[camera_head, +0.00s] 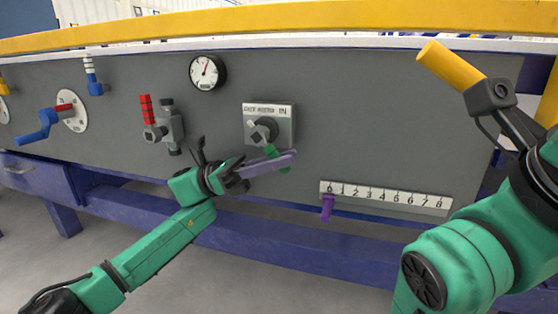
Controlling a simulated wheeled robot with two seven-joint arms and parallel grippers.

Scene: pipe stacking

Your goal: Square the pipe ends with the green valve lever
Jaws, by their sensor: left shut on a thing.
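The green valve lever (271,151) sits at the dark knob (262,130) on a light labelled plate in the grey panel. A purple bar (272,164) crosses in front of it and hides its middle; a bit of green shows below the bar. I cannot tell whether bar and lever touch. My left gripper (238,176) is shut on the left end of the purple bar. My right arm comes in at the right; the black part (490,96) at its end meets a yellow cylinder (450,66). Its fingers cannot be made out. I cannot make out separate pipe ends.
A numbered scale (387,198) with a purple pointer (327,207) is low on the panel. A round gauge (207,72), a red-handled valve (147,108) and a blue crank (38,128) are to the left. A yellow rail (290,18) runs along the top.

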